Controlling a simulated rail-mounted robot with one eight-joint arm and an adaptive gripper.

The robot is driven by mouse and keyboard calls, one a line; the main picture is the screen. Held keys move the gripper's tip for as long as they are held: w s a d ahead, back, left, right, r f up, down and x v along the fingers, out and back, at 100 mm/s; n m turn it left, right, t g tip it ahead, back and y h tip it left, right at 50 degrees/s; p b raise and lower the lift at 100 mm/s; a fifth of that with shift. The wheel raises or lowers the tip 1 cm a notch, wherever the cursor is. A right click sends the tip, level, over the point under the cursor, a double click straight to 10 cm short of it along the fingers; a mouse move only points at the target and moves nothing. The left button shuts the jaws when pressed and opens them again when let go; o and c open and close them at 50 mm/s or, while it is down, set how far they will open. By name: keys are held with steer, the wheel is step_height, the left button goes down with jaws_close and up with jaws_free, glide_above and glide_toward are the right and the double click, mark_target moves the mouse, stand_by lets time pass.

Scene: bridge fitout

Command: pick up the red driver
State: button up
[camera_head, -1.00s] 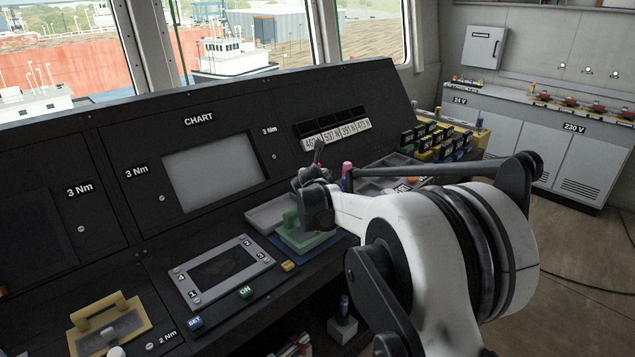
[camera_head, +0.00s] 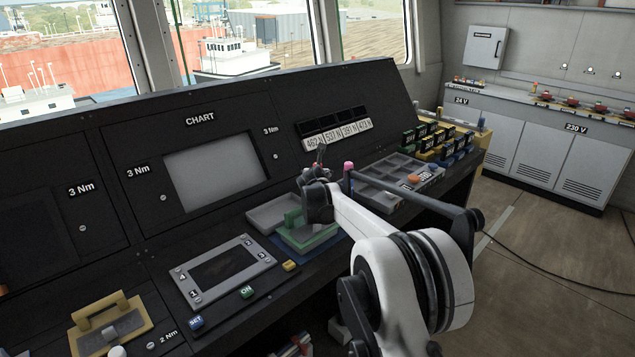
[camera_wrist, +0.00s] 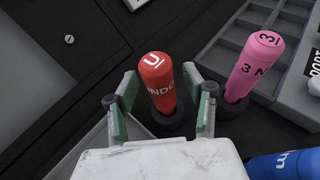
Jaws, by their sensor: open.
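The red driver (camera_wrist: 157,82) stands in a dark round holder in the wrist view, with white lettering on its handle. My gripper (camera_wrist: 160,76) is open, with one green-padded finger on each side of the red handle. A gap shows between the handle and the fingers, and it is not gripped. In the head view my gripper (camera_head: 318,200) is over the console by the green block, and I cannot make out the red driver there.
A pink driver (camera_wrist: 256,65) stands close to the right of my right finger, and it also shows in the head view (camera_head: 348,167). A blue driver (camera_wrist: 287,165) is at the lower right. A grey compartment tray (camera_head: 375,172) lies beyond. The sloped console panel (camera_wrist: 62,75) is at the left.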

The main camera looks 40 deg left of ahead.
steer(key=shift+w, duration=0.1)
steer(key=shift+c, duration=0.5)
jaws_close()
steer(key=shift+a, duration=0.1)
steer(key=shift+r, duration=0.1)
step_height(320, 180, up, 10)
steer(key=shift+f, duration=0.1)
